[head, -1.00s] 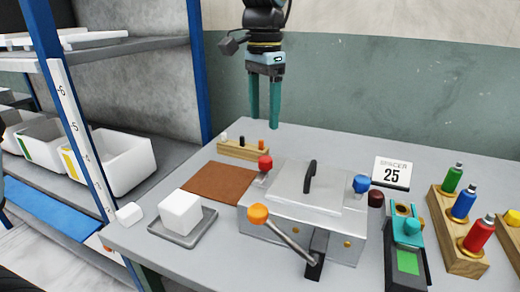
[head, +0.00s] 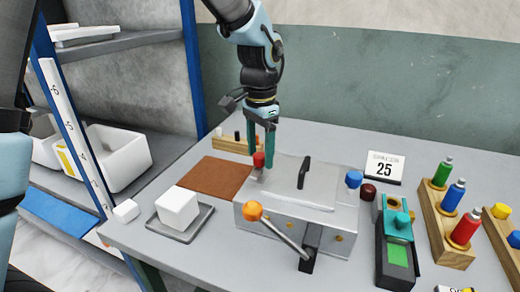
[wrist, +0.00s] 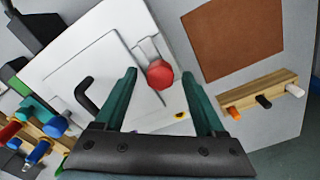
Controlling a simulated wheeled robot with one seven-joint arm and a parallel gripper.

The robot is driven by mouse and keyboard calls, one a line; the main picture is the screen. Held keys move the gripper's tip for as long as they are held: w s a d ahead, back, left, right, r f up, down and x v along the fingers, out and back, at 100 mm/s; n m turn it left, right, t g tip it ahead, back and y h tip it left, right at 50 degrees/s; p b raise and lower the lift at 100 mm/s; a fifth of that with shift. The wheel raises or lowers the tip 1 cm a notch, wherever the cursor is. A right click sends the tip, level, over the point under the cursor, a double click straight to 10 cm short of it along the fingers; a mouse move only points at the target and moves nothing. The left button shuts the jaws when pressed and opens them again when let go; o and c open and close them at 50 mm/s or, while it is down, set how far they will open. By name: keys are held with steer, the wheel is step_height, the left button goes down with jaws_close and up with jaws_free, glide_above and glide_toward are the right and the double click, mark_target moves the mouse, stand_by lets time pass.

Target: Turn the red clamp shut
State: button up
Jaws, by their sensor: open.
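The red clamp knob (head: 259,160) sits at the back left corner of the silver press (head: 290,185). It also shows in the wrist view (wrist: 160,74), on a short metal arm beside the lid. My gripper (head: 260,158) is open, with its two green fingers pointing down at the knob. In the wrist view the fingers (wrist: 162,88) stand apart on either side of the knob's place, with the knob between and slightly beyond their tips. I cannot tell whether the fingers touch it. The blue clamp knob (head: 354,179) is at the press's right side.
An orange-ended lever (head: 253,211) sticks out at the press front. The black lid handle (head: 304,172) stands right of my gripper. A white block on a grey tray (head: 180,228), a brown mat (head: 212,178) and a wooden peg rack (head: 230,145) lie left. A teal device (head: 396,250) stands right.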

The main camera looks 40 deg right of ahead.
steer(key=shift+c, duration=0.4)
jaws_close()
steer(key=shift+n, duration=0.3)
steer(key=n, duration=0.3)
steer(key=shift+n, duration=0.3)
steer(key=n, duration=0.4)
steer(key=shift+n, duration=0.3)
steer(key=n, duration=0.4)
steer(key=shift+n, duration=0.3)
steer(key=shift+n+p, duration=0.4)
steer(key=shift+n, duration=1.8)
